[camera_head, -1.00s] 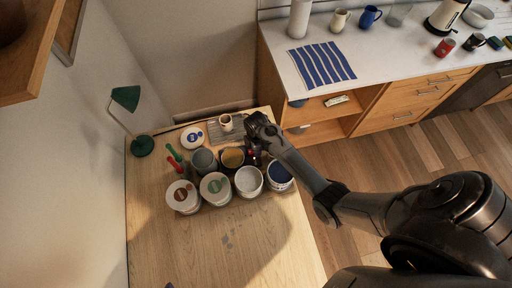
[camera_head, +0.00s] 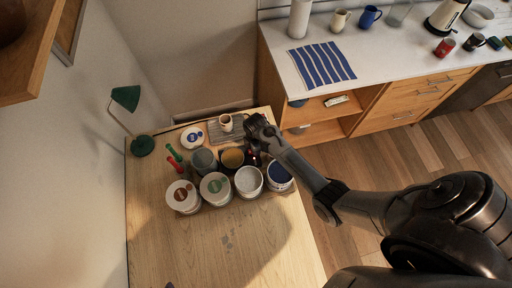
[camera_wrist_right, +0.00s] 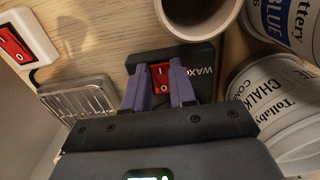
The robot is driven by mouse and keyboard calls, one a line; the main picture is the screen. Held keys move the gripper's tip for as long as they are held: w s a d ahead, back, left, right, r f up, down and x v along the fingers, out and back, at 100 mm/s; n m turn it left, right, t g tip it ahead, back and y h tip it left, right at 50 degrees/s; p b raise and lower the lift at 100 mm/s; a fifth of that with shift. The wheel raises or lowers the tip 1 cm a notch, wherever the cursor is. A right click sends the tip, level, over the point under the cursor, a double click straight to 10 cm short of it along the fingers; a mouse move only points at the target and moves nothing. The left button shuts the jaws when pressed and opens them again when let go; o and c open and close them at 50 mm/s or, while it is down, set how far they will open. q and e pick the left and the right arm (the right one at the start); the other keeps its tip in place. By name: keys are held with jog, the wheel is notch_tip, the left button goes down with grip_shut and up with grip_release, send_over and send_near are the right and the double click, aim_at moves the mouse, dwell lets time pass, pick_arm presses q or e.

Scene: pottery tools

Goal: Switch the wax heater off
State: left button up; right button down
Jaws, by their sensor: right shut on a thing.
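The wax heater has a black base (camera_wrist_right: 200,62) marked with letters that read as WAX. A red rocker switch (camera_wrist_right: 160,78) with I and O marks sits on it. In the right wrist view, the purple fingers of my right gripper (camera_wrist_right: 160,92) stand on either side of the switch and are shut on it. The heater's amber pot (camera_head: 232,158) shows in the head view among the jars. My right gripper (camera_head: 251,154) reaches down just to its right, and the arm partly hides the heater there. My left gripper cannot be made out.
A white housing with another red switch (camera_wrist_right: 14,44) and a metal rack (camera_wrist_right: 78,100) lie left of the heater in the wrist view. Jars, including a blue one (camera_head: 279,176), crowd the heater. A green lamp (camera_head: 142,146) stands left.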

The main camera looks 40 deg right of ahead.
jog(key=shift+w+a+r+h+p, duration=0.1)
jog(key=shift+r+h+p, duration=0.15)
jog(key=shift+h+p, duration=0.15)
jog(key=shift+w+a+g+h, duration=0.15)
jog(key=shift+a+g+h, duration=0.05)
jog(key=shift+g+h, duration=0.3)
jog(key=shift+h, duration=0.3)
jog(key=shift+f, duration=0.1)
jog(key=c, duration=0.9)
grip_release()
jog(key=shift+a, duration=0.1)
jog(key=shift+r, duration=0.4)
jog(key=v, duration=1)
jog(key=shift+w, duration=0.1)
